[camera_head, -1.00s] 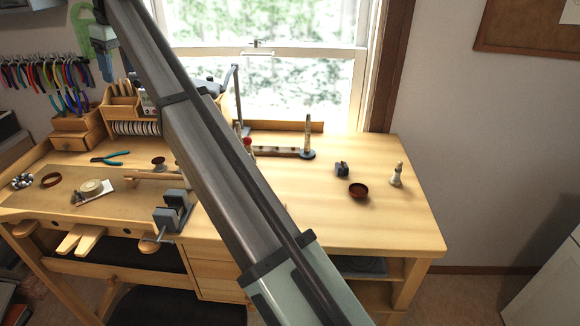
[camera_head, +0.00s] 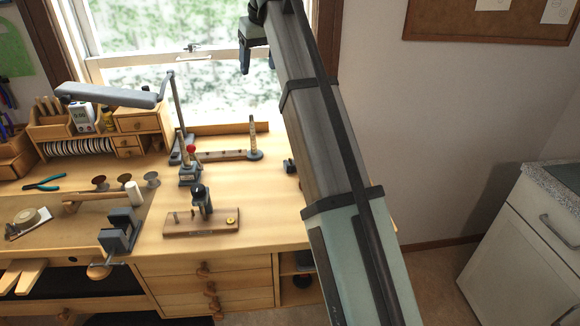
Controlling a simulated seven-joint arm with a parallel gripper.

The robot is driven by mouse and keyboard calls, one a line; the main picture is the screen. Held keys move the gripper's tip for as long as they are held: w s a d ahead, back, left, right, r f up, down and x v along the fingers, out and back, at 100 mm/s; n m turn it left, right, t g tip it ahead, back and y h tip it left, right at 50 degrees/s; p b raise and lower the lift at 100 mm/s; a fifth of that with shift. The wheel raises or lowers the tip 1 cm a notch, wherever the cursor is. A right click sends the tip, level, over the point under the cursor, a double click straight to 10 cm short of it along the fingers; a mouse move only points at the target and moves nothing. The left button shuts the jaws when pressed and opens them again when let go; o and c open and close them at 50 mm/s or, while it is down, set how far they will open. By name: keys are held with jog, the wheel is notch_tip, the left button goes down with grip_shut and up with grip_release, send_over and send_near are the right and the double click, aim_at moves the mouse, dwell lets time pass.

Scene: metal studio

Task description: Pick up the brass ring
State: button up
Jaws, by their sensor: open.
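A small round brass-coloured piece (camera_head: 231,221), which looks like the brass ring, is on the right end of a low wooden stand (camera_head: 185,228). The stand is near the front of the workbench and carries small pegs and a dark upright post (camera_head: 203,199). The piece is too small to tell whether it lies flat or sits around something. My arm crosses the view from the lower right to the top centre, right of the stand.
A grey bench vise (camera_head: 120,230) stands left of the stand. A grey lamp (camera_head: 112,95) overhangs the back. My arm hides the bench's right part. Bare wood surrounds the stand.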

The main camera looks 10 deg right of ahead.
jog(key=s+d+m, duration=0.2)
jog(key=s+d, duration=0.1)
jog(key=d, duration=0.6)
send_near(290, 159)
jog(key=shift+x, duration=5.3)
jog(key=shift+d, duration=0.1)
jog(key=c, duration=1.1)
